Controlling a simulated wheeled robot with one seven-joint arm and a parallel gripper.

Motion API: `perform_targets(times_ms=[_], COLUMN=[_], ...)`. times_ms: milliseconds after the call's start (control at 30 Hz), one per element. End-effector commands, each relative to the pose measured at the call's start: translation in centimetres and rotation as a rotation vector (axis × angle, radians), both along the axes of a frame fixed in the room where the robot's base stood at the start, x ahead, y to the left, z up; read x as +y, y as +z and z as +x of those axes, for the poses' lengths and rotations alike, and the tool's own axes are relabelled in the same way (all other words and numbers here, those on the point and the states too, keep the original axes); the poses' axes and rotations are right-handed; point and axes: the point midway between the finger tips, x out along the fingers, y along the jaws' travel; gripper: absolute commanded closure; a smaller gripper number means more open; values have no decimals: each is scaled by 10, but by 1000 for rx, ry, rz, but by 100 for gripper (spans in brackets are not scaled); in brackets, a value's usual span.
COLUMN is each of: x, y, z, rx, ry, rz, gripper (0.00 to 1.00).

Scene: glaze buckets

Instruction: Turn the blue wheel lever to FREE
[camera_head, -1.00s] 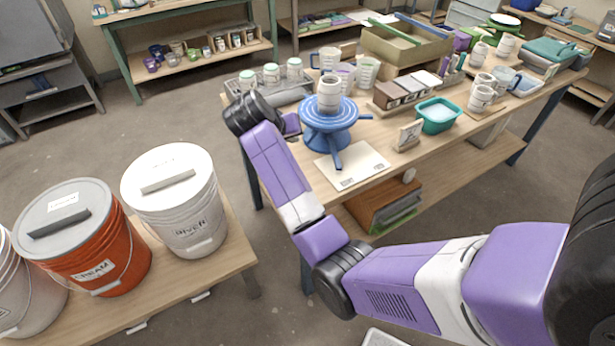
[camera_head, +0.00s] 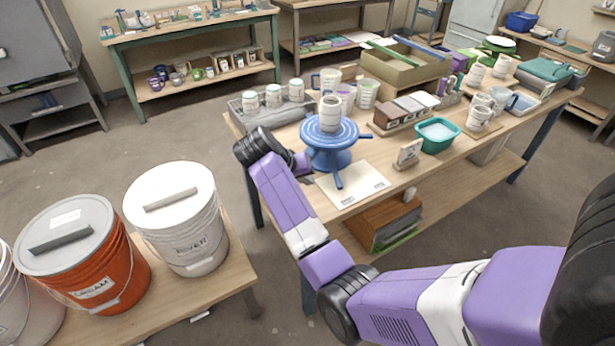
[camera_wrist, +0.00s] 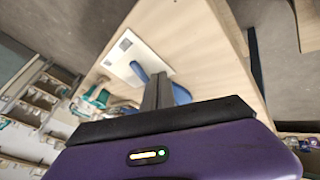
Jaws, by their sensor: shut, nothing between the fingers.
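The blue wheel (camera_head: 330,143) stands near the left end of the long table, with a white ribbed pot (camera_head: 330,113) on it. A blue lever (camera_head: 338,180) sticks out from its base toward the front, over a pale card (camera_head: 362,186). A second blue arm (camera_head: 365,145) sticks out to the right. My gripper (camera_head: 303,162) is at the left of the wheel; its fingertips are not clear there. In the wrist view my gripper (camera_wrist: 158,88) is shut and empty, with blue wheel parts (camera_wrist: 178,92) behind the fingers. Contact cannot be told. No FREE marking is readable.
A grey tray of jars (camera_head: 262,103) stands behind my wrist. A small framed sign (camera_head: 408,154) and a teal tub (camera_head: 438,135) stand right of the card. White (camera_head: 180,220) and orange (camera_head: 85,255) buckets stand on a low bench at left. Floor between bench and table is open.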

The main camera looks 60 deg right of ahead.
Motion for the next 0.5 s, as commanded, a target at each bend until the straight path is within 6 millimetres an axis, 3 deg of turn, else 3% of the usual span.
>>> perform_targets(times_ms=[333,500], x=[-39,-54], y=[-54,-49], z=[-12,-32], rx=[2,0], ry=[-2,-2], rz=[2,-1], gripper=[100,100])
